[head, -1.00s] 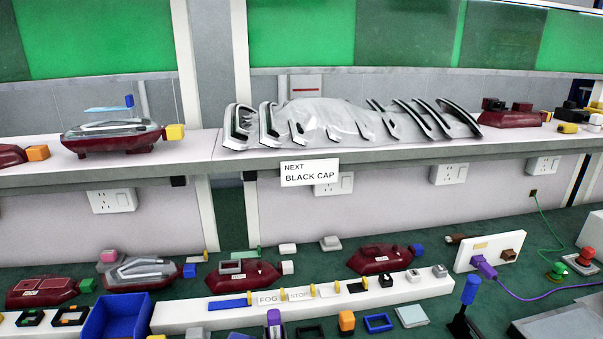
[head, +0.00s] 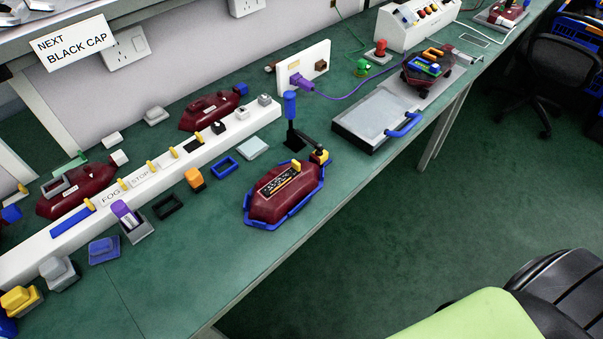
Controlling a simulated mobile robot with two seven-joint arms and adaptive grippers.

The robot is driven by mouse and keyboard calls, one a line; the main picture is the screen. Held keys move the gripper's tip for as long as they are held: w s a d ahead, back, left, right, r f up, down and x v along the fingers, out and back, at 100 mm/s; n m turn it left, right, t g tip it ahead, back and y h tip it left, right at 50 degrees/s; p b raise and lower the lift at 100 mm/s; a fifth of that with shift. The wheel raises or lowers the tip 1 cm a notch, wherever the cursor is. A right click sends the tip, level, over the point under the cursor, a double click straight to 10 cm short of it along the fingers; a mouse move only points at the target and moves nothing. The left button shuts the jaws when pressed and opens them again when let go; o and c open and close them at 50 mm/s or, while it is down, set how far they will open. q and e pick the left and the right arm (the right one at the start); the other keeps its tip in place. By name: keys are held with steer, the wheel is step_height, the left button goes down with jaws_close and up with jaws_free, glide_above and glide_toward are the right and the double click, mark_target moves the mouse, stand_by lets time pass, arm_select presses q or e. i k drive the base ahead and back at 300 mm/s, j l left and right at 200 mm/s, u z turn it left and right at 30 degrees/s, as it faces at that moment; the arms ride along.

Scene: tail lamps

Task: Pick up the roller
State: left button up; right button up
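I cannot tell for sure which thing is the roller. A tool with an upright blue handle (head: 290,104) stands in a black holder (head: 294,140) on the green bench, and it may be the roller. Its lower end is hidden in the holder. A dark red tail lamp (head: 276,197) with a blue rim and a yellow plug lies just in front of it. Neither of my grippers shows in the head view.
A white rail (head: 75,238) labelled FOG and STOP runs along the bench (head: 215,250). A grey flat case (head: 377,115) with a blue handle lies right of the holder. A purple cable (head: 350,93) runs behind.

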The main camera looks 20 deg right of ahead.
mark_target(58, 274)
steer(key=u, duration=1.3)
steer(key=j+z, duration=0.25)
steer(key=j, duration=0.85)
